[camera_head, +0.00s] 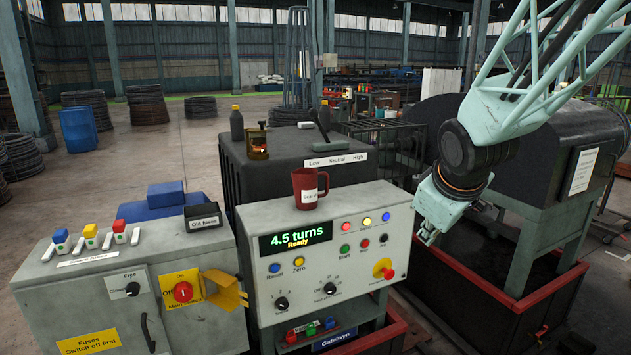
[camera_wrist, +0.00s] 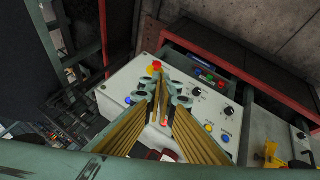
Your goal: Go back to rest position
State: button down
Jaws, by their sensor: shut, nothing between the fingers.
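My gripper (camera_head: 430,236) hangs from my pale green arm at the right of the head view, beside the right edge of the control panel (camera_head: 262,290). Its fingers are together and hold nothing. In the wrist view my gripper (camera_wrist: 163,86) points towards the panel (camera_wrist: 125,83), with its fingertips in front of the panel's face.
A red mug (camera_head: 309,188) stands on top of the panel. A grey switch cabinet (camera_head: 75,305) with a yellow flap (camera_head: 223,290) stands at the left. A dark drum machine (camera_head: 570,145) and a red-rimmed pit (camera_head: 520,305) lie at the right. Open floor is behind, left.

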jog(key=s+a+r+m+g, duration=0.1)
jog(key=s+a+r+m, duration=0.1)
jog(key=s, duration=1.1)
jog(key=s+a+r+m+g, duration=0.1)
jog(key=s+r+m, duration=0.1)
jog(key=s, duration=1.2)
jog(key=s+a+r+m+g+y, duration=0.1)
jog(key=s+a+r+m, duration=0.1)
jog(key=s, duration=1.1)
jog(key=shift+s+a+m, duration=0.3)
jog(key=shift+s+m, duration=0.1)
jog(key=shift+m, duration=0.4)
